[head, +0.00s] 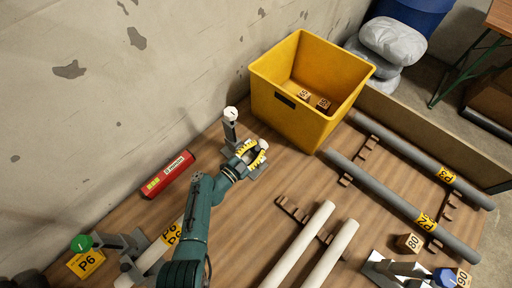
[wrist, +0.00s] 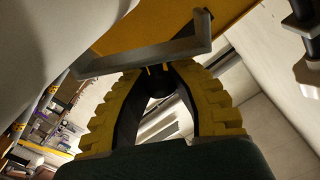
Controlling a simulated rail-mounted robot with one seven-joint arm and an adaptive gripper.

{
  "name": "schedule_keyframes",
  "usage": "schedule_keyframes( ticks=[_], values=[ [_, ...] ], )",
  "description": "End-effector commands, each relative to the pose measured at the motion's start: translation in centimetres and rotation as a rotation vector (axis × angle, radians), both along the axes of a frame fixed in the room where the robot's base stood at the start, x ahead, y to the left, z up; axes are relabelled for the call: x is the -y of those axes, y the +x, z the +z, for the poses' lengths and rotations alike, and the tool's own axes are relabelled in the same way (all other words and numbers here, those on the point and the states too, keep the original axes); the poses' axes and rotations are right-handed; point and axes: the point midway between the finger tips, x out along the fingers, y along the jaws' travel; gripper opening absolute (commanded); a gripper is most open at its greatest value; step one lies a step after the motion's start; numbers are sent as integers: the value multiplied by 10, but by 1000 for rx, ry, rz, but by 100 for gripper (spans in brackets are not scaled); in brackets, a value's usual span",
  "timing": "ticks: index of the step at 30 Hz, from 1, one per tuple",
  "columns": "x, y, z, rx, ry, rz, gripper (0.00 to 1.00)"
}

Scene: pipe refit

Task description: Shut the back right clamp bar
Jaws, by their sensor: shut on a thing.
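The back right clamp (head: 258,173) is grey and stands on the wooden bench beside the yellow bin. A grey upright with a white cap (head: 230,114) rises at its left. My gripper (head: 254,152) reaches in from the front, at the clamp, its yellow fingers around a part with a white end (head: 263,145). In the wrist view the fingers (wrist: 157,78) curve together, their tips at a grey angled bar (wrist: 145,60). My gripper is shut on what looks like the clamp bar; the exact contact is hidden.
A yellow bin (head: 290,110) with small blocks stands close behind the clamp. A red box (head: 168,174) lies to the left by the wall. A clamp with a green knob (head: 82,243) is at front left; one with a blue knob (head: 444,277) is at front right. Pipes lie at right.

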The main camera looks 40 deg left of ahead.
Motion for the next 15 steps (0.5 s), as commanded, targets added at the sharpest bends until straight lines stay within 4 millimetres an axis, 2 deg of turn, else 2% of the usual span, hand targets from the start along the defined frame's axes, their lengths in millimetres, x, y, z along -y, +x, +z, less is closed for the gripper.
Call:
schedule_keyframes(
  ticks=[2, 3, 7, 8, 15],
  values=[
    [-3, 2, 7, 13, 6, 1, 0],
    [-3, 2, 7, 13, 6, 1, 27],
    [-2, 2, 6, 9, 5, 0, 52],
    [-2, 2, 5, 8, 4, 1, 55],
    [-1, 1, 2, 4, 3, 1, 55]
  ],
)
